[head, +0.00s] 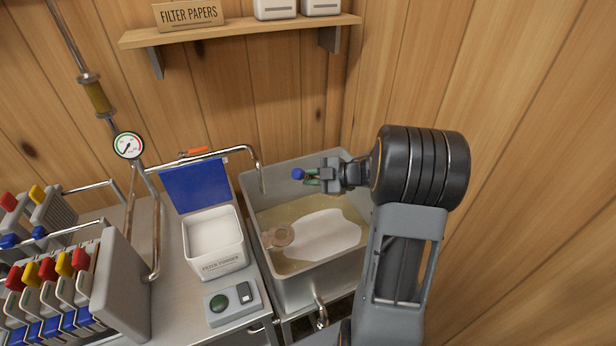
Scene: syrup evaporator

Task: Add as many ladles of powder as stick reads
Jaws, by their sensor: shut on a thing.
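A white bin labelled "FILTER POWDER" (222,265) stands on the metal bench left of the tank, with white powder inside and a blue lid (196,187) raised behind it. The grey tank (310,285) holds a yellowish liquid with a broad white patch (322,236) on it. A round tan piece (281,236) shows at the tank's left side; I cannot tell whether it is a ladle bowl. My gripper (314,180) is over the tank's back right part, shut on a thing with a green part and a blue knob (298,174). Its remainder is hidden. No readable stick mark shows.
A metal pipe with an orange handle (194,153) reaches over the tank's back left. A shelf (240,32) hangs above; a wooden wall is close on the right.

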